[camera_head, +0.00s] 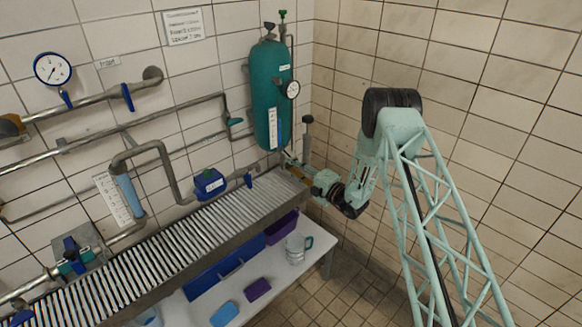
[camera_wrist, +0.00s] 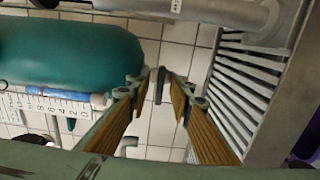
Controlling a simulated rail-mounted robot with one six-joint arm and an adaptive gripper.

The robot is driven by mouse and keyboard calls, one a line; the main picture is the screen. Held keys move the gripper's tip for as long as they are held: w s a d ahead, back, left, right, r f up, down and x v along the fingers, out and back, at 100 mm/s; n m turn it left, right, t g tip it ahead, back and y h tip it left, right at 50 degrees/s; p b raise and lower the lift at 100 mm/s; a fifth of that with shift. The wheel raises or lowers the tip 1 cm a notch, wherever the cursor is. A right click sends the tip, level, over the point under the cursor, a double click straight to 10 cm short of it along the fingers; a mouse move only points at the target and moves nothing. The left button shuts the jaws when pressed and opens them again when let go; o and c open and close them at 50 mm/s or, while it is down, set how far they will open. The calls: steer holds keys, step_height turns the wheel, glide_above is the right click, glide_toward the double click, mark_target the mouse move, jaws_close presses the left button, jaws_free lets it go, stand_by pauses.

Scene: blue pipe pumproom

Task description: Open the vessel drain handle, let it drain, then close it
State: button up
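The teal vessel (camera_head: 270,100) hangs upright on the tiled wall near the corner, with a round gauge and a level scale. In the wrist view the vessel (camera_wrist: 65,52) lies sideways on the left, its bottom end toward the middle. A slim dark-and-grey piece (camera_wrist: 160,84), seemingly the drain handle, shows between my fingertips. My gripper (camera_head: 293,166) is just below the vessel, over the grating's right end. In the wrist view my gripper (camera_wrist: 160,98) has its two wood-coloured fingers apart, tile showing between them. I cannot tell whether either finger touches the handle.
A slatted metal grating (camera_head: 170,235) runs below the vessel. A white table (camera_head: 275,272) underneath carries a jug (camera_head: 298,247) and coloured boxes. Wall pipes and a blue box (camera_head: 209,184) are to the left. A grey post (camera_head: 307,135) stands right of the vessel.

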steer(key=shift+w+a, duration=0.25)
steer(key=shift+c, duration=0.9)
jaws_close()
